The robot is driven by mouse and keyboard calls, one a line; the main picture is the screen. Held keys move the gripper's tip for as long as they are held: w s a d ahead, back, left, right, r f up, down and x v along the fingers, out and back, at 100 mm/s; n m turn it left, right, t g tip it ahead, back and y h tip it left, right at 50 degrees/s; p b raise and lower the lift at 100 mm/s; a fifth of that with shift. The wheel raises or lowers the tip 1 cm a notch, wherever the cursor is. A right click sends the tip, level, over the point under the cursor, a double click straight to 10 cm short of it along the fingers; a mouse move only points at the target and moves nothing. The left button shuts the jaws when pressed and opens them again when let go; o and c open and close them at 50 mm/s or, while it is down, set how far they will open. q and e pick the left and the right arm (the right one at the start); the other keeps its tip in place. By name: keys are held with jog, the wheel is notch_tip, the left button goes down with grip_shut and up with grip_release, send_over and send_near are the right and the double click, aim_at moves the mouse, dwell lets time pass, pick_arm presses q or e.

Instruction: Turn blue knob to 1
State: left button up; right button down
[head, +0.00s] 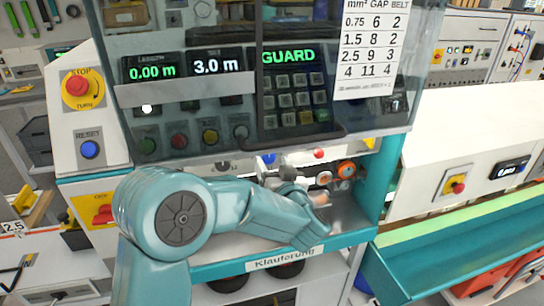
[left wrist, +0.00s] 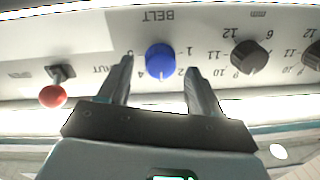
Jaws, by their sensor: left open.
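The blue knob (left wrist: 160,62) sits on a pale panel under the upside-down label BELT in the left wrist view. Numbers ring it, with 1 and 2 on its right and 4 on its left. I cannot tell which number it points to. My left gripper (left wrist: 159,67) is open, with one finger on each side of the knob and gaps showing between. In the head view the blue knob (head: 268,158) shows small below the machine's dark cover, and my left gripper (head: 284,172) is close by, partly hidden. My right gripper is not in view.
A lever with a red ball (left wrist: 53,96) stands left of the knob in the left wrist view. A black knob (left wrist: 249,57) is to its right. In the head view a clear guard (head: 300,90) hangs above the panel, and a teal side wall (head: 380,180) stands right of my arm.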

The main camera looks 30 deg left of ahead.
pick_arm(q)
jog(key=shift+x, duration=1)
jog(key=shift+d, duration=0.1)
jog(key=c, duration=1)
jog(key=shift+f+n+b, duration=0.25)
jog(key=shift+n+b, duration=0.55)
jog(key=shift+b, duration=0.25)
jog(key=shift+c, duration=0.2)
jog(key=n+b, duration=0.9)
jog(key=b, duration=0.1)
jog(key=shift+n+h, duration=0.3)
jog(key=n+b, duration=0.4)
jog(key=n, duration=0.1)
jog(key=shift+b, duration=0.35)
jog(key=shift+r+n+t+b, duration=0.2)
jog(key=shift+n+t+b, duration=0.1)
jog(key=shift+n+b, duration=1.15)
jog(key=shift+n, duration=0.25)
